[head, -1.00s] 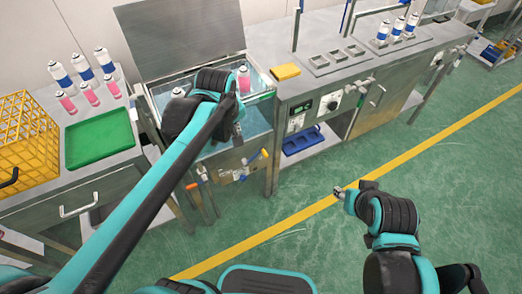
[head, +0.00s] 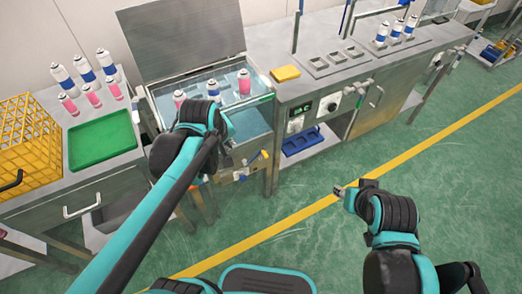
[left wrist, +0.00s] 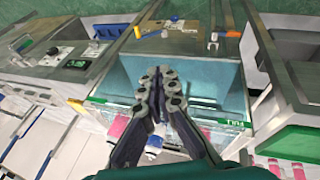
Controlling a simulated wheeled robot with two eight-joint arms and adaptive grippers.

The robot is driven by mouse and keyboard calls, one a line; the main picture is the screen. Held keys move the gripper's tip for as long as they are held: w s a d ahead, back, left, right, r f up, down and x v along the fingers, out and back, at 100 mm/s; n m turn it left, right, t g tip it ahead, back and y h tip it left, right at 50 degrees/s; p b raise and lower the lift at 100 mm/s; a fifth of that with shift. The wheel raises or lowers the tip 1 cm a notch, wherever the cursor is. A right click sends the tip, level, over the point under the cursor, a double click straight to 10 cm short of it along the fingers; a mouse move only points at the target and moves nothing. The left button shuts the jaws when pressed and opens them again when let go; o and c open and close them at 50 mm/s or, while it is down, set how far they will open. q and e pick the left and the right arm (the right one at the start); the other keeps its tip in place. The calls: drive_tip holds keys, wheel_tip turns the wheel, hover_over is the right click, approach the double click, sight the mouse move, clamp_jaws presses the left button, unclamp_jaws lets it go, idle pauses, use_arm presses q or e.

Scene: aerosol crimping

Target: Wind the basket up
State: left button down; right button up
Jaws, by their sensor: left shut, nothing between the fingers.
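The steel water tank (head: 257,119) has its lid raised. My right gripper (head: 339,191) is over the floor, too small to judge.
The left worktop holds a yellow crate (head: 25,140), a green tray (head: 98,140) and several cans (head: 85,72). Right of the tank are a yellow block (head: 285,73) and a control panel (head: 315,108). Green floor (head: 310,245) lies clear in front.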

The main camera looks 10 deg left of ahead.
use_arm(q)
drive_tip(key=w+d+f+n+g+p, duration=0.1)
drive_tip(key=w+f+n, duration=0.1)
drive_tip(key=w+n, duration=0.25)
drive_tip(key=w+f+n+g+p, duration=0.1)
drive_tip(key=w+f+n, duration=0.2)
drive_tip(key=w, duration=0.3)
drive_tip(key=n+g+h+p, duration=0.1)
drive_tip(key=n+g, duration=0.1)
drive_tip(key=n, duration=0.7)
hover_over(263, 151)
drive_tip(key=s+a, duration=0.4)
drive_tip(key=s, duration=0.1)
wheel_tip(263, 151, down, 12)
drive_tip(key=f, duration=0.1)
drive_tip(key=d+f+b, duration=0.1)
drive_tip(key=f, duration=0.3)
drive_tip(key=w+d+f+b, duration=0.1)
drive_tip(key=f+b, duration=0.1)
drive_tip(key=f, duration=0.2)
drive_tip(key=w+f+b, duration=0.1)
drive_tip(key=f+b, duration=0.1)
drive_tip(key=f, duration=0.1)
drive_tip(key=shift+w+d+f, duration=0.15)
drive_tip(key=shift+d+f, duration=0.25)
drive_tip(key=shift+w+d+f, duration=0.2)
drive_tip(key=shift+w+d, duration=0.1)
drive_tip(key=shift+d, duration=0.1)
